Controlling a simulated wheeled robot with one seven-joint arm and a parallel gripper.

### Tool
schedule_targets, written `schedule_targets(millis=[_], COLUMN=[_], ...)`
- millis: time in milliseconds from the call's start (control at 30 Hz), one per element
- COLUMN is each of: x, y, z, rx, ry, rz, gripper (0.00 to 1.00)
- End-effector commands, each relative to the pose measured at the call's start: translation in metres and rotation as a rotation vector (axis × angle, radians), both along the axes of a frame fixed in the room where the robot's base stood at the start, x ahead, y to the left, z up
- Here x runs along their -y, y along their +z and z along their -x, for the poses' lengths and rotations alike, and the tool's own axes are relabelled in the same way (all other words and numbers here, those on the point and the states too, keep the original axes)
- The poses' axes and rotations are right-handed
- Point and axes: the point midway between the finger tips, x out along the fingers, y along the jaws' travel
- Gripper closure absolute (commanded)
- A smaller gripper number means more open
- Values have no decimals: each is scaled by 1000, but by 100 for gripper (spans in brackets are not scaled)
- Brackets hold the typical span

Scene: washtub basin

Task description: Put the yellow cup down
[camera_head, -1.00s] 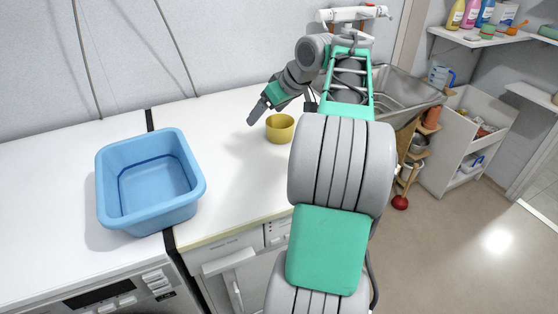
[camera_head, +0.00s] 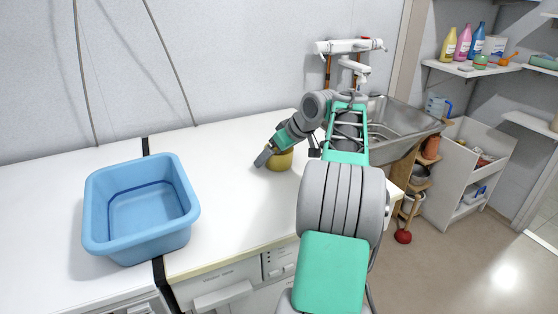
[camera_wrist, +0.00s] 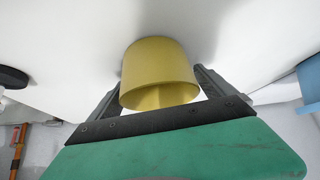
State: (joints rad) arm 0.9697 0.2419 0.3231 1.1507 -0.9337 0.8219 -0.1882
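The yellow cup (camera_head: 281,161) is on or just above the white countertop, left of the sink; contact with the counter is not clear. My gripper (camera_head: 265,157) is down at the cup, with one dark finger in front of its left side. In the wrist view the cup (camera_wrist: 158,70) lies between my two fingers (camera_wrist: 158,82), its open rim toward the camera. The fingertips run close along both sides of the cup. Whether they press on it or leave a small gap is not clear.
A blue tub (camera_head: 140,215) stands on the counter at the left. A metal sink (camera_head: 405,118) is at the right behind my arm. The counter (camera_head: 220,190) between tub and cup is clear. Shelves with bottles (camera_head: 463,45) are at the far right.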

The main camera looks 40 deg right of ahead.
Motion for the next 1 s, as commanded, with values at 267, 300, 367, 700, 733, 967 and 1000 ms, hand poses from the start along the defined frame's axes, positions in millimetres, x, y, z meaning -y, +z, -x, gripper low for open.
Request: schedule_targets(millis=[267,300,367,700,733,967,1000], x=[0,0,0,0,0,0,0], y=[0,0,0,0,0,2,3], z=[0,0,0,0,0,0,0], rx=[0,0,0,0,0,0,0], ry=[0,0,0,0,0,0,0], rz=[0,0,0,0,0,0,0], gripper=[30,33,38,66,67,74,74])
